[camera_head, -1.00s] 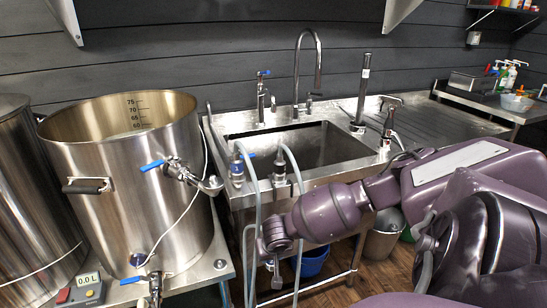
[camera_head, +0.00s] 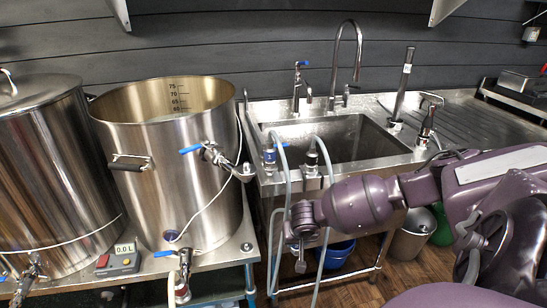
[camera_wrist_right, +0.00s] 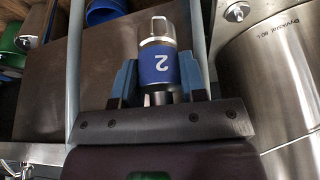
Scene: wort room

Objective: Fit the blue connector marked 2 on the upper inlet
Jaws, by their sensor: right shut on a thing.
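My right gripper (camera_wrist_right: 160,85) is shut on a blue connector (camera_wrist_right: 157,66) with a white 2, upside down in the right wrist view, and a silver end. In the head view my right gripper (camera_head: 301,238) is low in front of the sink, right of the kettle; the connector's blue body cannot be made out there. The open steel kettle (camera_head: 165,170) has an upper valve (camera_head: 209,152) with a blue handle and a pipe fitting (camera_head: 245,171) reaching right, above and left of my gripper, apart from it. My left gripper is not in view.
A blue-banded hose fitting (camera_head: 269,156) and a darker one (camera_head: 312,160) stand at the sink's front edge; their clear hoses hang around my right gripper. A lower valve (camera_head: 183,270), display box (camera_head: 118,262) and another kettle (camera_head: 45,180) are left. Buckets (camera_head: 410,235) stand below.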

